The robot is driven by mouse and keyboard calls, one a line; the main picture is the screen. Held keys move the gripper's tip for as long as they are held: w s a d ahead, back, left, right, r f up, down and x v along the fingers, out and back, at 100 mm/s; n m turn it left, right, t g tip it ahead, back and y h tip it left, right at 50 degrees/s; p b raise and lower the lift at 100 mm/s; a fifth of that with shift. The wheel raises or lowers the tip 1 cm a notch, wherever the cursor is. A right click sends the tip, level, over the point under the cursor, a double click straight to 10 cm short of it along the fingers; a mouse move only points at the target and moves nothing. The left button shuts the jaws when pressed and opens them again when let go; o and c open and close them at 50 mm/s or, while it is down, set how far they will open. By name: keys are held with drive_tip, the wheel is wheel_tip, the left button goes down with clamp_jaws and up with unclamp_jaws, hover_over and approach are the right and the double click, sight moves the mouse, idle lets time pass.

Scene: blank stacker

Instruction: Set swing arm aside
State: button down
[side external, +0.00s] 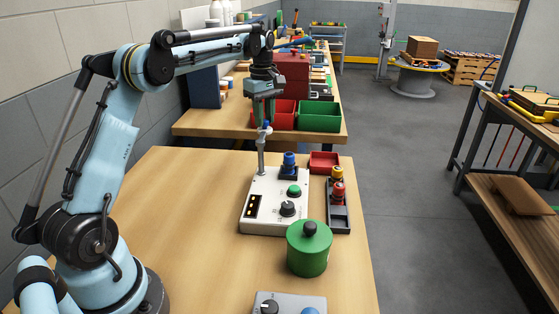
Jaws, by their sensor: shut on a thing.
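A cream machine box (255,222) sits on the near wooden table, with a green button, a black knob and small lit yellow marks on its top. A grey metal post, which looks like the swing arm (261,160), stands at the box's back left corner and has a blue piece near its top. My gripper (265,122) points down and is shut on the top end of this swing arm. The fingertips are small here, so the exact grip is hard to see. A blue knob on a dark base (289,164) stands at the box's back edge.
A green canister with a black knob (309,252) stands in front of the box. A dark tray (338,216) with red and yellow knobbed pieces and a small red bin (323,162) lie to the right. A grey control box (288,303) is nearest. The table's left side (190,200) is clear.

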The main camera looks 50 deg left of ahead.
drive_tip(key=shift+s, duration=0.1)
drive_tip(key=c, duration=0.9)
unclamp_jaws()
drive_tip(key=shift+r, duration=3.75)
